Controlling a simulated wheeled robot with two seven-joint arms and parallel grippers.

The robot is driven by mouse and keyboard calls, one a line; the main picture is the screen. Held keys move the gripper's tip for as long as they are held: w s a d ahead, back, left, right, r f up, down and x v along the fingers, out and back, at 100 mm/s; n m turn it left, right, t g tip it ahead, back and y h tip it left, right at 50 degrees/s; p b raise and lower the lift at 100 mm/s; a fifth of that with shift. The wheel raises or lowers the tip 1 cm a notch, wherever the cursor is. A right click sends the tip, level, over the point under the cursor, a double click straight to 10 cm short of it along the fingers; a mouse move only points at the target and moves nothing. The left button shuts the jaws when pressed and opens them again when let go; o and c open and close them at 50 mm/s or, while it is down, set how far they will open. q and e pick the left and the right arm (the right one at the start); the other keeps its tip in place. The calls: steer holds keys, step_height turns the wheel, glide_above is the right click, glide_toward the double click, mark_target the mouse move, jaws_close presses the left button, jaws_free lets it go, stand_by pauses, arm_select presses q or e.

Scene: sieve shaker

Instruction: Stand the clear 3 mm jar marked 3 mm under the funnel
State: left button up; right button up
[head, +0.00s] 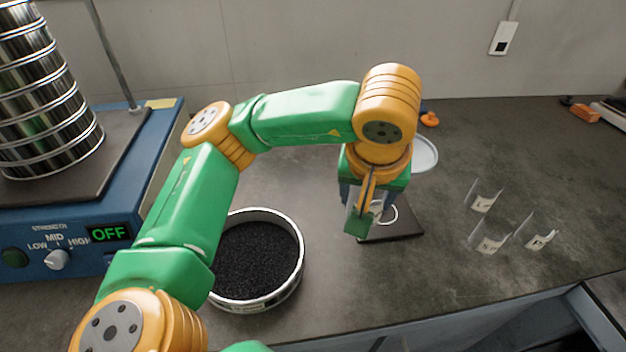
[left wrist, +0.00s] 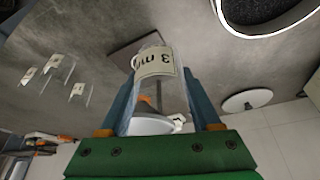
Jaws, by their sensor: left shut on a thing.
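The clear jar with a "3 mm" label (left wrist: 155,65) is between the fingers of my left gripper (left wrist: 157,92), which is shut on it. In the head view my left gripper (head: 366,208) hangs at the left edge of a dark square plate (head: 405,230) and hides most of the jar. A white ring (head: 388,215) shows over the plate. A pale round rim, apparently the funnel (head: 424,153), is behind and right of the gripper; a white bowl shape, apparently the funnel (left wrist: 152,125), also shows in the left wrist view. My right gripper is in neither view.
Several clear labelled jars (head: 490,242) stand on the right of the bench. A sieve of black grains (head: 255,262) is at front left. The blue shaker (head: 75,255), reading OFF, bears a sieve stack (head: 45,100). A pale disc (left wrist: 247,100) lies near the wall.

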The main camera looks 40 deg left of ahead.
arm_select(q)
steer(key=w+a+f, duration=0.2)
steer(key=a+f, duration=0.1)
steer(key=w+a+f+b, duration=0.1)
steer(key=w+a+f, duration=0.1)
steer(key=a+f, duration=0.1)
steer(key=w+a+f+b, duration=0.1)
steer(key=w+a+f, duration=0.1)
steer(key=a, duration=0.3)
steer(key=shift+w+f, duration=0.15)
steer(key=shift+f, duration=0.6)
steer(key=f, duration=0.3)
steer(key=shift+w+a+f, duration=0.15)
steer(key=shift+a+f, duration=0.1)
steer(key=shift+f, duration=0.05)
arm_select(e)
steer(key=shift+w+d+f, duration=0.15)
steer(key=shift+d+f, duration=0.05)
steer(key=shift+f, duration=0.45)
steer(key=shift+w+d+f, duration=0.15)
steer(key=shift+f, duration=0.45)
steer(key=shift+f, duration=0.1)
arm_select(q)
steer(key=o, duration=1.4)
steer(key=shift+f, duration=0.1)
steer(key=shift+c, duration=0.2)
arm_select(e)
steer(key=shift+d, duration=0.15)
